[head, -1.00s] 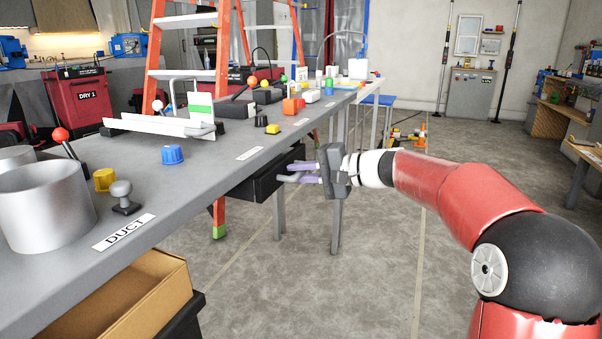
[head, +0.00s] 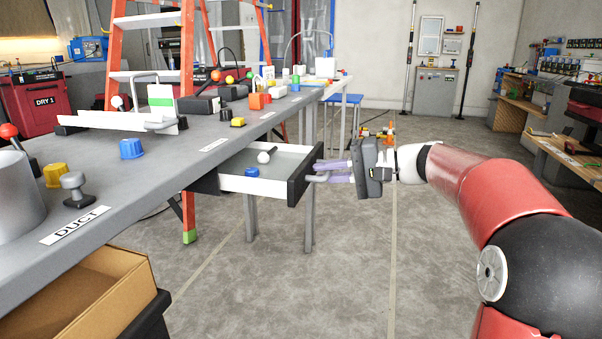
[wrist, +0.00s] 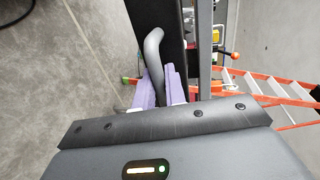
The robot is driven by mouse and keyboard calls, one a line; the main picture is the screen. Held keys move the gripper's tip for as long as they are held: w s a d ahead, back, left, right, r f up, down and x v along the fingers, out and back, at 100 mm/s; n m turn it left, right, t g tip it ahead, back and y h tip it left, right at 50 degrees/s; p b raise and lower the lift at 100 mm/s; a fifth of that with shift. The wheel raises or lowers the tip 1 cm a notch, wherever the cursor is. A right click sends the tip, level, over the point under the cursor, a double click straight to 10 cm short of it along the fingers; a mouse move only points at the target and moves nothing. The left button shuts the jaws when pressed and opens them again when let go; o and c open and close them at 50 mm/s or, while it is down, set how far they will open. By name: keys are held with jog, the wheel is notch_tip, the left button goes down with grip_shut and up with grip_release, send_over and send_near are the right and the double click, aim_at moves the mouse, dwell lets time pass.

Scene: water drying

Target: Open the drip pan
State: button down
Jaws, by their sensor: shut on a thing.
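A drawer under the bench, seemingly the drip pan, has a black front (head: 299,178) and white side walls and stands pulled out to the right. A blue cap (head: 252,172) and a dark item with a white ball (head: 264,157) lie in it. My gripper (head: 325,172) has its purple fingers shut on the grey handle (wrist: 153,48) of the drawer. In the wrist view, my gripper (wrist: 160,82) has one finger on each side of that handle, and the black front is behind it.
The grey bench (head: 180,170) carries a white tray (head: 115,118), knobs and small blocks. An open cardboard box (head: 85,300) is at lower left.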

jog(key=shift+f+v, duration=0.2)
jog(key=shift+v, duration=0.85)
jog(key=c, duration=1.8)
grip_release()
jog(key=shift+d, duration=0.15)
jog(key=v, duration=0.7)
jog(key=shift+s+d+p, duration=0.15)
jog(key=shift+d+p, duration=0.15)
jog(key=shift+p, duration=0.05)
jog(key=shift+a, duration=0.1)
